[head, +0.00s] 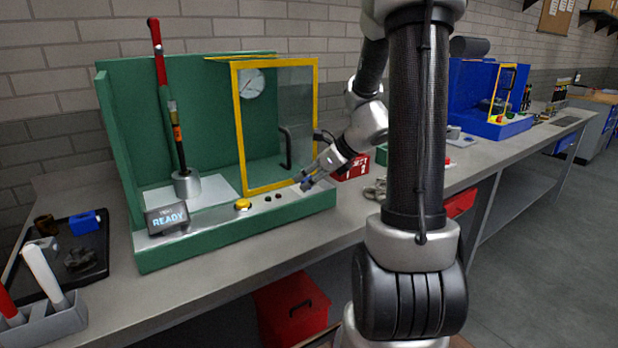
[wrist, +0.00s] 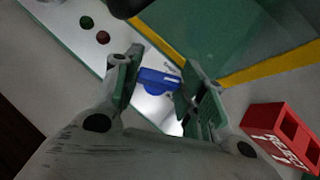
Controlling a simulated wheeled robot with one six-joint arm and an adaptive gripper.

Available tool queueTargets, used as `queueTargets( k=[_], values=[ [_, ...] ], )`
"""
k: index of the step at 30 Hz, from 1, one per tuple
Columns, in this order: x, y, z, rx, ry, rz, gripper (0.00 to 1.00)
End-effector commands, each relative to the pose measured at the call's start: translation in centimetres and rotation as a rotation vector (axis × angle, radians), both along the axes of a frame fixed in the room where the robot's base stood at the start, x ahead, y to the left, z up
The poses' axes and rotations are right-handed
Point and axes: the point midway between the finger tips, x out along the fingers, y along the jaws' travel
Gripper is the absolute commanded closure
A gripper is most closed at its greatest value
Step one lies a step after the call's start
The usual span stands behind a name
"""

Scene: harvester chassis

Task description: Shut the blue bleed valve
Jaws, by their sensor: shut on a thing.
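The blue bleed valve (wrist: 155,79) shows in the wrist view as a bar-shaped blue handle on the pale panel strip of the green test stand (head: 180,254). My gripper (wrist: 160,84) has one finger on each side of the handle and is shut on it. In the head view my gripper (head: 308,182) is at the right end of the stand's front panel, and the valve is mostly hidden by the fingers there.
The yellow-framed guard (head: 240,130) stands just behind and left of my gripper. A yellow button (head: 243,204) and two small dark buttons lie left along the panel. A "READY" display (head: 168,218) is farther left. A red box (wrist: 282,135) stands close by on the right.

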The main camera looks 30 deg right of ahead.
Motion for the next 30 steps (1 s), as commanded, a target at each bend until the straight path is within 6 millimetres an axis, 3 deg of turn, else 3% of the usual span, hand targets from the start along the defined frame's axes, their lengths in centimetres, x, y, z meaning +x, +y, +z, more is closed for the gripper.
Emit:
queueTargets(
  k=[30],
  values=[
    [0.77, -0.52, -0.04, -0.001, 0.001, 0.917, 0.83]
  ],
)
